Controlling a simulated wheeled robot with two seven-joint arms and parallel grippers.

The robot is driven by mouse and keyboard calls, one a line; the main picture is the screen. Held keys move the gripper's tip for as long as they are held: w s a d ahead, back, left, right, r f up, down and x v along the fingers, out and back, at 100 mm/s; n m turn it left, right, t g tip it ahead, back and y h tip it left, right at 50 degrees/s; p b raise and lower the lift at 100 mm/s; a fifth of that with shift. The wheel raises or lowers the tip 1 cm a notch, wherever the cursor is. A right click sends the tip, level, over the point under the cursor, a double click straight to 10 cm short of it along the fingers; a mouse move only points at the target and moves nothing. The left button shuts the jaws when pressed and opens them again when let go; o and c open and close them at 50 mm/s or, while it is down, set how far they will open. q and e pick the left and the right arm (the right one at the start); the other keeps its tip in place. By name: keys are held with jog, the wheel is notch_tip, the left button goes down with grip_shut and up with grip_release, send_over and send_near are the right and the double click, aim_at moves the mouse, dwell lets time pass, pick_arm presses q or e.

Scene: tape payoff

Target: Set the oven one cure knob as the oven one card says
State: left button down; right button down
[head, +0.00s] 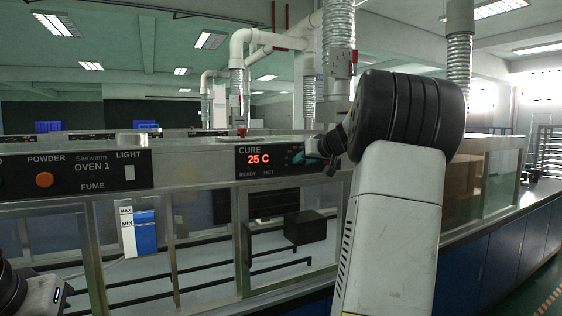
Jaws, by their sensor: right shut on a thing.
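The oven one panel (75,173) is black, with the labels POWDER, OVEN 1, LIGHT and FUME. To its right is the CURE panel (262,171), its display (258,159) reading 25 C in orange above the words READY and HOT. My right gripper (312,152) is at the right part of this panel, shut on what appears to be the cure knob (298,156). The gripper and wrist hide most of the knob, so its pointer cannot be read. Part of my left arm shows at the lower left, without its fingers. I cannot make out an oven one card.
An orange button (44,180) and a white light switch (130,172) sit on the oven one panel. Behind the glass are a MAX/MIN gauge (146,238), a black box (305,228) and dark rails. Metal posts frame the glass. A blue-fronted bench runs right.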

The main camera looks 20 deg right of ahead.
jog(key=shift+m, duration=0.3)
jog(key=m+t+y, duration=0.1)
jog(key=m+y, duration=0.1)
jog(key=m, duration=0.3)
jog(key=f+m+t+y, duration=0.1)
jog(key=m+y, duration=0.1)
jog(key=m, duration=0.4)
jog(key=m+t+y, duration=0.2)
jog(key=m+y, duration=0.1)
jog(key=m, duration=0.3)
jog(key=shift+d+f, duration=0.2)
jog(key=shift+d, duration=0.2)
jog(key=m, duration=0.2)
jog(key=m+t, duration=0.1)
jog(key=m, duration=0.1)
jog(key=shift+a+t, duration=0.1)
jog(key=shift+t, duration=0.2)
jog(key=shift+a+f+m+t+h, duration=0.1)
jog(key=shift+m+t+h, duration=0.4)
jog(key=shift+m, duration=0.9)
jog(key=shift+f+m+t+h, duration=0.1)
jog(key=shift+m+t+h, duration=0.4)
jog(key=shift+m, duration=0.9)
jog(key=c, duration=1.1)
grip_release()
jog(key=shift+r+h, duration=0.15)
jog(key=shift+h, duration=0.15)
